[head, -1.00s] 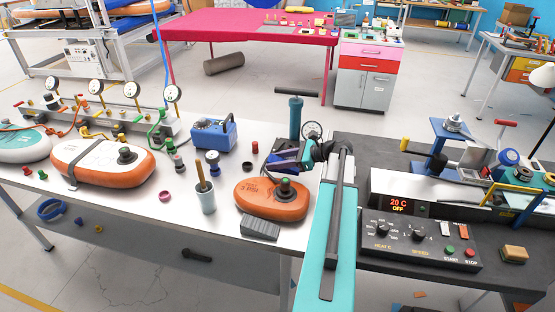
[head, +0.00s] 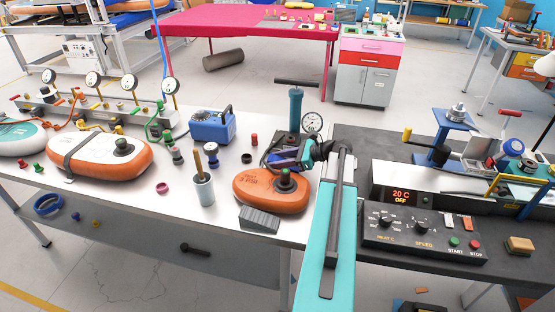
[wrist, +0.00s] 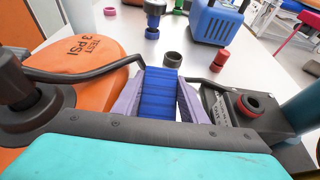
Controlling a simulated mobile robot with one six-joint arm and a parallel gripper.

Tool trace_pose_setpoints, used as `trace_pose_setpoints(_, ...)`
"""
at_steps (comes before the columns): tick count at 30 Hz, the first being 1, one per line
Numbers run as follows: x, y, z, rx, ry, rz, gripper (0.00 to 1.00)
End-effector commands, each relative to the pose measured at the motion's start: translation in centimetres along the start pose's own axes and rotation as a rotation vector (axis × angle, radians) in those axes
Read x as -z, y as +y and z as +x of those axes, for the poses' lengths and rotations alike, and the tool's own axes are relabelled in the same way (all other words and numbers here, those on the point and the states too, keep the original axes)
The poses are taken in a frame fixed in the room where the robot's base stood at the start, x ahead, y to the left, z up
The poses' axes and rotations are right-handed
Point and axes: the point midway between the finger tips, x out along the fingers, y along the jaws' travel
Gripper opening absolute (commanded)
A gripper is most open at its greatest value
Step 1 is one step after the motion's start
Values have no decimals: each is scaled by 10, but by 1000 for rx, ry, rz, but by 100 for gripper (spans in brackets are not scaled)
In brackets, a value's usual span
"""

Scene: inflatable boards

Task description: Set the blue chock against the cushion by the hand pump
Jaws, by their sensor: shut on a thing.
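The blue chock (wrist: 161,95), ribbed on top, is held between the two purple fingers of my gripper (wrist: 160,100). In the head view my gripper (head: 288,160) is behind the orange cushion (head: 268,197), between it and the teal hand pump (head: 295,112). The cushion also shows at the left of the wrist view (wrist: 85,65), marked "TEST 3 PSI". The chock is close to the cushion's edge; I cannot tell whether they touch. The chock's underside is hidden. The pump's base (wrist: 245,118) is right of my gripper in the wrist view.
A grey ribbed chock (head: 259,219) lies at the front of the cushion. A blue box (head: 212,126), a cup with a brush (head: 203,190) and small caps stand to the left. A larger strapped orange-and-white cushion (head: 98,152) is farther left. A heater controller (head: 425,235) stands at right.

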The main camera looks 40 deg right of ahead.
Motion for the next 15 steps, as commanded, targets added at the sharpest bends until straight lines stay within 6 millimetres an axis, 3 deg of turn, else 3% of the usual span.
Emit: trace_pose_setpoints(15,4,0,3,-1,0,0,16)
